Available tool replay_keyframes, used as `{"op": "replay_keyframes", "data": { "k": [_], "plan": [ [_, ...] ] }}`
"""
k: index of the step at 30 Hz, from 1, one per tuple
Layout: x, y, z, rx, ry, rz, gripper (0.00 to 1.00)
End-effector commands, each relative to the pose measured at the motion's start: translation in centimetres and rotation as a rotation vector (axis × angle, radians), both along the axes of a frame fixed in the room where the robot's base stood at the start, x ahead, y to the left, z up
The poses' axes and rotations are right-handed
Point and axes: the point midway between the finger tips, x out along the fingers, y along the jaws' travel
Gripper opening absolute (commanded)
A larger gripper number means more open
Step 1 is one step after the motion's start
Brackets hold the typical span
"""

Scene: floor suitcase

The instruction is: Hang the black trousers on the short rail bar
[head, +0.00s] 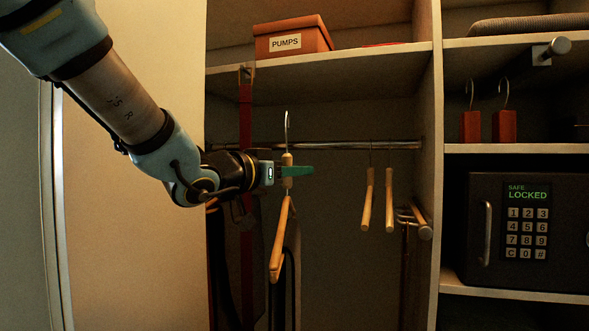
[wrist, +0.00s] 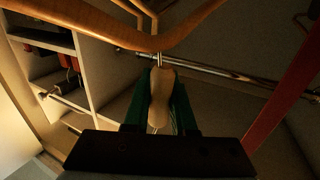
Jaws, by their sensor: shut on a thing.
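My gripper (head: 298,170) has green fingers and is shut on the wooden neck of a hanger (head: 279,245), just below its metal hook. In the wrist view the neck (wrist: 160,95) sits between both green fingers, with the hanger's curved wooden arms beyond. The hanger hangs below my gripper, in front of the long rail. A narrow dark cloth (head: 290,285) shows under and behind the hanger; I cannot tell for sure that it is the black trousers.
A long metal rail (head: 345,145) spans the closet, with two wooden hangers (head: 377,200) on it. A red strap (head: 246,110) and dark clothes hang left of my gripper. Above is a shelf with a PUMPS box (head: 293,38). The partition (head: 430,130) and safe (head: 528,230) stand right.

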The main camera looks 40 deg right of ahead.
Motion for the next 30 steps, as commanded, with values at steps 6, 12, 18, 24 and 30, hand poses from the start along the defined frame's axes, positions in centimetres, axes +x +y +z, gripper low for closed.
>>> {"op": "replay_keyframes", "data": {
  "k": [6,12,18,24,30],
  "plan": [
    [0.9,-1.3,0.2,-0.004,-0.002,0.0,0.0],
    [1.6,-2.5,0.2,-0.004,-0.002,0.0,0.0],
    [2.4,-3.8,0.3,-0.005,-0.002,0.001,0.0],
    [3.2,-5.0,0.2,-0.004,-0.002,0.001,0.0],
    [4.0,-6.2,0.2,-0.004,-0.002,0.001,0.0]
  ]
}}
